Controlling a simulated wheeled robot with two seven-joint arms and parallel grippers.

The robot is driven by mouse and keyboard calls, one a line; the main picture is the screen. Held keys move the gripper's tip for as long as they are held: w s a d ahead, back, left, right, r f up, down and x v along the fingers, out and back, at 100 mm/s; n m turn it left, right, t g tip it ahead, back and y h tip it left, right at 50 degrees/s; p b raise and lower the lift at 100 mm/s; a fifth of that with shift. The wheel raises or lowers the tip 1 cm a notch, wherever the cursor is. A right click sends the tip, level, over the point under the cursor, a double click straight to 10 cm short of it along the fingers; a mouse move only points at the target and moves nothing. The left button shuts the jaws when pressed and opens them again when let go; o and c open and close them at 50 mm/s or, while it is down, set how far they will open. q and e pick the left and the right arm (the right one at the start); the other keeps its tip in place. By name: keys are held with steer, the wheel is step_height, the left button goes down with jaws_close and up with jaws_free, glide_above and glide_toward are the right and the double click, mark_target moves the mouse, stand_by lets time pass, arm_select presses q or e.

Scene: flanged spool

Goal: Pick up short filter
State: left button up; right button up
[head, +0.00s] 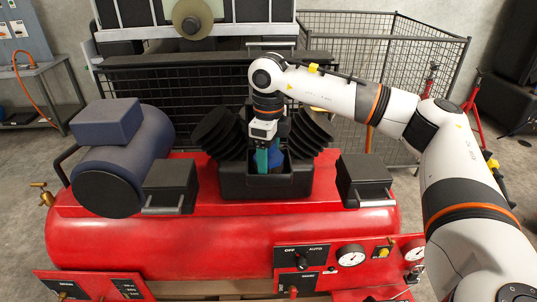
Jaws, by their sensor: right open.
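My right gripper (267,160) points down into the open middle of the black pump block (265,187) on the red tank. Its teal fingers are open. A small dark blue piece (279,160) shows beside the fingers inside the block; it may be the short filter, but I cannot tell for sure. Whether the fingers touch it or stand around it is hidden by the gripper and the block's front wall. My left gripper is not in view.
Black finned parts flank the block on the left (222,132) and right (311,135). A black box with a handle stands at each side, left (170,187) and right (364,180). A blue motor (127,155) sits at the left of the red tank (150,245). A wire cage (385,60) stands behind.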

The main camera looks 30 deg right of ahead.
steer(key=shift+f, duration=0.55)
steer(key=c, duration=0.6)
steer(key=shift+r, duration=0.1)
steer(key=shift+c, duration=0.2)
